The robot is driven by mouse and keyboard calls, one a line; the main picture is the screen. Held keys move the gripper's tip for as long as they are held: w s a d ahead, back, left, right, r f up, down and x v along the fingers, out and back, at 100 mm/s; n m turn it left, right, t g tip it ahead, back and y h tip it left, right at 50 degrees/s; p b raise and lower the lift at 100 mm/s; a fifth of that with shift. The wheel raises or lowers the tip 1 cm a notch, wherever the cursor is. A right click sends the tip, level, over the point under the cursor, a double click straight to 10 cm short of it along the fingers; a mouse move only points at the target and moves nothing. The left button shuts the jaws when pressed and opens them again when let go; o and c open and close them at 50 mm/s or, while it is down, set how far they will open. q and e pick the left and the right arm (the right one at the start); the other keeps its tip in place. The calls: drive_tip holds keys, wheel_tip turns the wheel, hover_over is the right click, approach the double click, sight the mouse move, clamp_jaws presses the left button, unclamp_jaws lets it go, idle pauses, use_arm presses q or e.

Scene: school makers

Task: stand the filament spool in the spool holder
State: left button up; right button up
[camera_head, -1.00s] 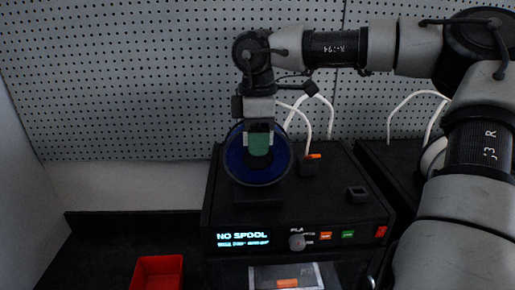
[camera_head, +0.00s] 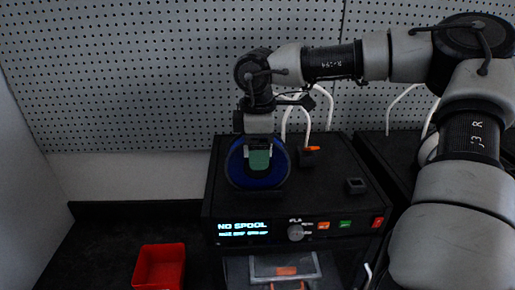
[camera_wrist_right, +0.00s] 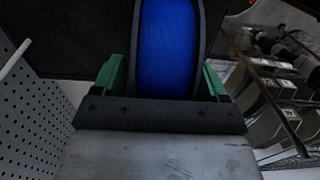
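The filament spool (camera_head: 237,166) has blue filament and dark flanges, and it stands upright on edge in the head view. My right gripper (camera_head: 259,160) is shut on the spool from above. In the right wrist view its green fingers (camera_wrist_right: 162,80) flank the blue spool (camera_wrist_right: 168,45), one on each side. The spool holder (camera_head: 258,199) is a dark shape on top of the black machine, right under the spool. The spool's lower edge meets it in the picture; whether it rests in it I cannot tell. My left gripper is out of view.
The black machine (camera_head: 330,200) has a lit display (camera_head: 243,228) reading "NO SPOOL", a knob and coloured buttons. A small black block (camera_head: 356,186) and an orange-tipped part (camera_head: 308,155) sit on its top. A red bin (camera_head: 160,267) is at lower left. A pegboard (camera_head: 130,80) stands behind.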

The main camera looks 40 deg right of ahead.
wheel_tip(320, 180, up, 11)
drive_tip(key=b, duration=0.2)
drive_tip(key=shift+a+r+b, duration=0.1)
drive_tip(key=shift+r+b, duration=0.05)
drive_tip(key=shift+b, duration=0.2)
drive_tip(key=shift+r, duration=0.5)
drive_tip(key=shift+f, duration=0.1)
